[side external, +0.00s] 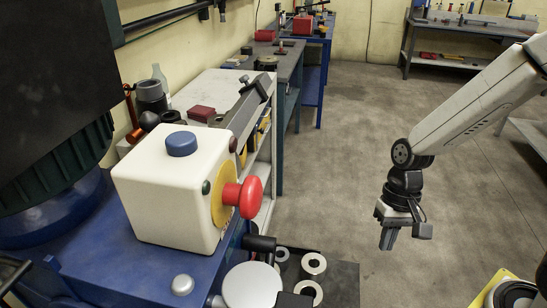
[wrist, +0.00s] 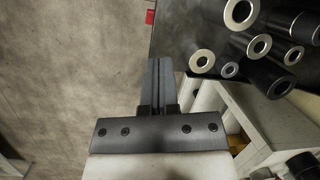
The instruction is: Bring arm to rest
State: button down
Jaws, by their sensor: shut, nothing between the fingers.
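My gripper (side external: 388,238) hangs pointing down at the right of the side external view, over open floor and apart from the bench. Its fingers are shut with nothing between them. In the wrist view my gripper (wrist: 160,62) shows its two fingers side by side, pressed together, above the grey concrete floor (wrist: 70,90). My arm reaches in from the right edge of the side external view.
A white control box (side external: 165,200) with a red mushroom button (side external: 250,197) and blue knob stands on a blue bench at left. Several metal rings and tubes (wrist: 258,45) lie on a dark surface (side external: 342,285). Other workbenches line the back. The middle floor is clear.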

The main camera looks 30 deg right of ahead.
jog(key=w+d+r+n+t+h, duration=0.1)
jog(key=w+d+n+t+h, duration=0.1)
jog(key=w+d+n+t, duration=0.1)
jog(key=shift+d+r+n+t+h, duration=0.3)
jog(key=shift+d+n+t, duration=0.4)
jog(key=shift+d+n, duration=0.45)
jog(key=c, duration=1.3)
grip_release()
jog(key=shift+a+f, duration=0.1)
